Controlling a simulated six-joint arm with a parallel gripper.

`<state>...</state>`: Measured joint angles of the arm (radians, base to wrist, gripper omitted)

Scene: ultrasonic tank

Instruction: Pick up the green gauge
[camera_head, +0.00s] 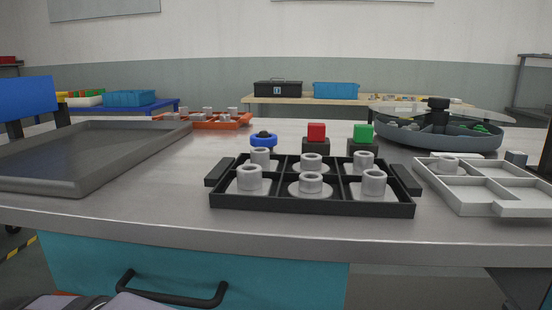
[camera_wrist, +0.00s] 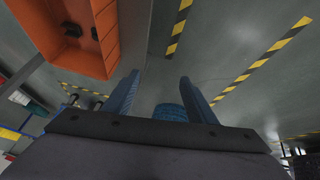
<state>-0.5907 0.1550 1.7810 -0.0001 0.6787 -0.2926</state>
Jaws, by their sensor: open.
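A green block (camera_head: 363,133), which looks like the green gauge, sits on a small black base (camera_head: 362,147) behind the right part of the black tray. It does not show in the wrist view. My gripper (camera_wrist: 160,80) shows in the wrist view with its two blue-grey fingers apart. No green piece is between them. A dark blue ribbed round shape (camera_wrist: 171,112) shows between the finger bases; I cannot tell what it is. Beyond the fingers is floor, so my gripper is not over the green block. I cannot make out my gripper in the head view.
A red block (camera_head: 316,132) on a black base and a blue round piece (camera_head: 263,140) stand left of the green block. The black tray (camera_head: 312,205) with several grey cylinders lies in front. A white tray (camera_head: 490,204) and a round grey tank (camera_head: 440,137) are right.

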